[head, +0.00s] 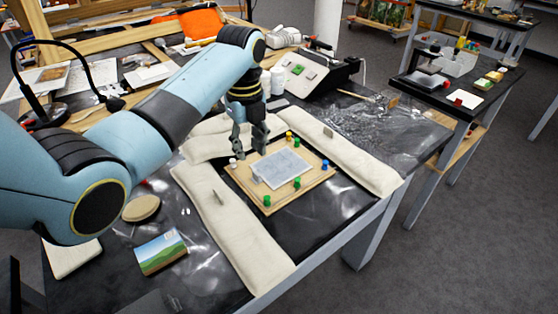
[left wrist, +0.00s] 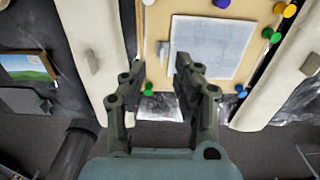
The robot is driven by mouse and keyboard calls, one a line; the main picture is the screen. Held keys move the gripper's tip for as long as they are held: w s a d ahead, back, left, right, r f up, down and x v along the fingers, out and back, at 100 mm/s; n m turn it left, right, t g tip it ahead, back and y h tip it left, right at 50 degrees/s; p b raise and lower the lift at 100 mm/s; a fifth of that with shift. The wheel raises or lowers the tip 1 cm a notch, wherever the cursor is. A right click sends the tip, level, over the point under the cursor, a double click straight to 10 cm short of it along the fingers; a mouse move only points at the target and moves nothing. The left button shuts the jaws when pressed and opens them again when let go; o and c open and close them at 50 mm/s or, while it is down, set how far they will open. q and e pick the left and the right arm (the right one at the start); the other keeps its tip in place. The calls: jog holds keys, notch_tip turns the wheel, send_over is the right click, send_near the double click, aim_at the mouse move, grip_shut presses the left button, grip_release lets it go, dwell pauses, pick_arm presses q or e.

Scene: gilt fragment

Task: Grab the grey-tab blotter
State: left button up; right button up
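A pale grey sheet (head: 283,167), which I take to be the blotter, lies flat on a wooden board (head: 308,182). A small light tab (head: 257,180) stands at its near-left edge. In the left wrist view the sheet (left wrist: 212,46) is beyond the fingers, with the tab (left wrist: 162,50) at its left side. My left gripper (head: 248,150) hangs over the back-left part of the board, fingers down. Its fingers (left wrist: 157,68) are apart with nothing between them, and the right finger overlaps the sheet's lower left corner in that view. My right gripper does not show.
Several coloured pegs, such as a green one (head: 297,183) and a blue one (head: 324,164), stand around the sheet. Long cream cushions (head: 238,240) and (head: 355,158) flank the board. A landscape picture (head: 160,251) lies front left.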

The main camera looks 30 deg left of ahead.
aim_at(253, 171)
pick_arm(q)
jog(key=shift+f, duration=0.9)
jog(key=f, duration=0.4)
jog(key=shift+d+f, duration=0.2)
jog(key=shift+f, duration=0.5)
jog(key=shift+c, duration=1.2)
grip_shut()
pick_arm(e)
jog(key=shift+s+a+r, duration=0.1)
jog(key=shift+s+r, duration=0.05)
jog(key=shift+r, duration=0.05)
